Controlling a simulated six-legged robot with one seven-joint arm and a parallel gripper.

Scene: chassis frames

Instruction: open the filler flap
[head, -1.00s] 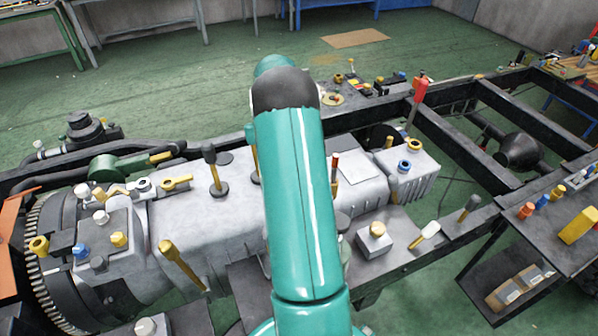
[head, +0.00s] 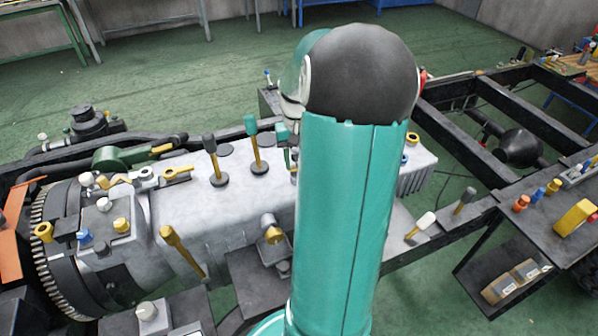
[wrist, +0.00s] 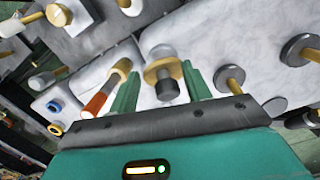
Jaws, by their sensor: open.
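What looks like the filler flap is a brass disc (head: 274,235) on a short grey neck at the near side of the grey gearbox housing (head: 235,225). In the wrist view the brass disc (wrist: 163,70) shows with a dark stub in front of it. My gripper (wrist: 161,88) is open, with its two green fingers apart on either side of the stub in the picture. I cannot tell whether they touch it. In the head view my arm hides most of the gripper. I cannot tell the flap's hinge side.
An orange-ended lever (wrist: 108,90) stands close beside one finger. A dark-based lever (wrist: 230,78) stands on the other side. On the housing are a teal-topped lever (head: 253,140) and a black-topped lever (head: 214,160). The chassis rail (head: 450,215) runs to the right.

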